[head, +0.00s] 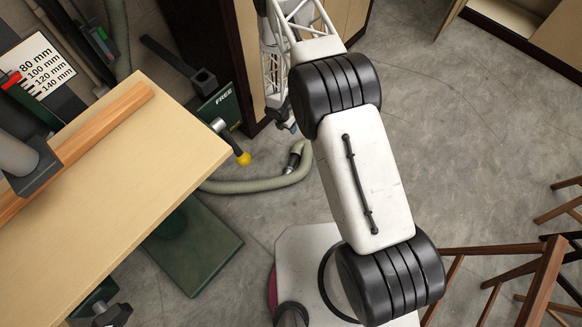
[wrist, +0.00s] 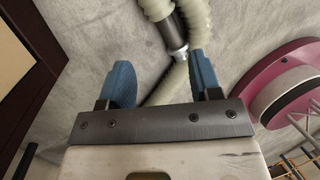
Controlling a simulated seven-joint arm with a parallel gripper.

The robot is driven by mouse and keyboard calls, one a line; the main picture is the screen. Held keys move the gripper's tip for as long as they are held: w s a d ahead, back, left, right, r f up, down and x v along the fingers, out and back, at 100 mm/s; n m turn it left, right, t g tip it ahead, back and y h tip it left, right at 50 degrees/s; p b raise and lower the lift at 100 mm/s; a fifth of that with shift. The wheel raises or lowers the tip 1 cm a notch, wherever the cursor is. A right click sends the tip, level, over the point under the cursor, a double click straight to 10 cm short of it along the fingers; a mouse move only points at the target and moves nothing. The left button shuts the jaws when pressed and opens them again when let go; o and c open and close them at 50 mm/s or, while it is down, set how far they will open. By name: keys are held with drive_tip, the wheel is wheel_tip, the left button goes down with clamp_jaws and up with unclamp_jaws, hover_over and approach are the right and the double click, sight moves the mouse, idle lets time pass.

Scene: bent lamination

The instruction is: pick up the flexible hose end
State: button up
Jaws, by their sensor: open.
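The flexible hose (head: 258,185) is pale green-grey and ribbed. It lies curved on the concrete floor, right of the workbench. My gripper (head: 284,126) is partly hidden there, just above the hose end. In the wrist view, my gripper (wrist: 160,60) has two blue fingers spread apart with nothing clamped. The hose (wrist: 192,14) and its metal cuff (wrist: 175,35) appear beyond the fingertips, nearer the right finger. I cannot tell the remaining depth between them.
A workbench (head: 150,190) with a wooden fence and a yellow-knobbed lever (head: 243,158) stands at left. A dark cabinet (head: 222,50) is behind my gripper. Wooden chair-like frames (head: 545,285) stand at lower right. Open floor (head: 460,150) lies at right.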

sight(291, 163)
drive_tip(key=s+f+n, duration=0.1)
drive_tip(key=s+f, duration=0.1)
drive_tip(key=f, duration=0.3)
drive_tip(key=s+f+n, duration=0.1)
drive_tip(key=s+f, duration=0.2)
drive_tip(key=f, duration=0.2)
drive_tip(key=s+f+n, duration=0.1)
drive_tip(key=s+f, duration=0.2)
drive_tip(key=f, duration=0.3)
drive_tip(key=shift+s+a+g, duration=0.1)
drive_tip(key=shift+a+g, duration=0.3)
drive_tip(key=shift+x, duration=1.25)
drive_tip(key=shift+f, duration=0.1)
drive_tip(key=shift+x, duration=2.5)
drive_tip(key=c, duration=0.6)
